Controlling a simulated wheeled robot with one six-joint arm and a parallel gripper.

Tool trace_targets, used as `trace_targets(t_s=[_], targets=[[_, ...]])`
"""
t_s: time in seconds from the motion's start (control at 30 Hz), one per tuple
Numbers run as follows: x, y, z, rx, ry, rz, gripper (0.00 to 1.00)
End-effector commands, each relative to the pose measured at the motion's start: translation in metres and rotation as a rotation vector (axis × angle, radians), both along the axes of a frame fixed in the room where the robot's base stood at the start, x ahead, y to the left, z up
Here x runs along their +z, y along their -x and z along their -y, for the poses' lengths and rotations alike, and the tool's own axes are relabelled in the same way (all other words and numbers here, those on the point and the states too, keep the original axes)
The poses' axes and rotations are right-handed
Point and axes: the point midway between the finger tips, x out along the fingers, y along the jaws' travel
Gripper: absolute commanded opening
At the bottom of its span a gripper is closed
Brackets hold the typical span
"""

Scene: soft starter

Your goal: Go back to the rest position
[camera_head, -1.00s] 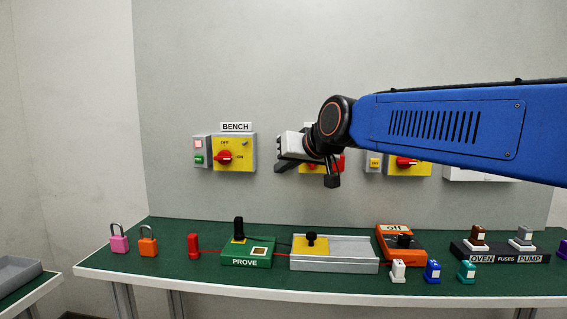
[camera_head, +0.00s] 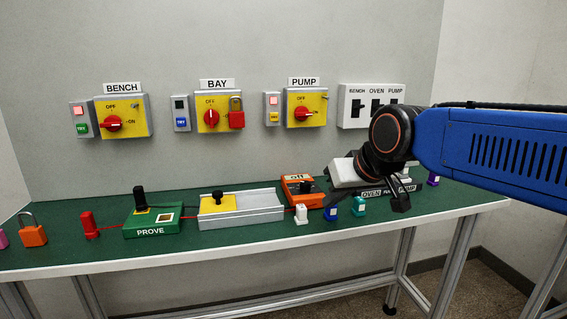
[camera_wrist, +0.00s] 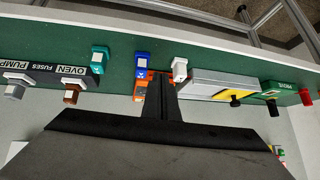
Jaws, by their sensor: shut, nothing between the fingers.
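My gripper (camera_wrist: 160,98) shows in the wrist view as dark fingers held together, with nothing between them. In the head view my gripper (camera_head: 348,173) is over the right part of the bench, in front of the fuse block (camera_head: 386,191), partly hiding it. Its fingertips are hard to make out there. My blue arm reaches in from the right edge. In the wrist view the orange meter (camera_wrist: 139,88) shows partly behind the fingers.
The green bench (camera_head: 100,248) carries a green PROVE box (camera_head: 152,221), a grey tray (camera_head: 262,209), the orange meter (camera_head: 297,178) and small coloured fuses. On the wall, the BAY switch (camera_head: 211,114) bears a red padlock (camera_head: 237,118).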

Motion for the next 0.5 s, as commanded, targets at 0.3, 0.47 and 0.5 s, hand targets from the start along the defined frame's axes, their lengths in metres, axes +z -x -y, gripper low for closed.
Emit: trace_targets(t_s=[0.3,0.47,0.5], targets=[[-0.101,0.112,0.126,-0.202,0.096,-0.156,0.0],[-0.146,0.164,0.161,-0.282,0.127,-0.228,0.0],[-0.155,0.174,0.166,-0.297,0.131,-0.243,0.0]])
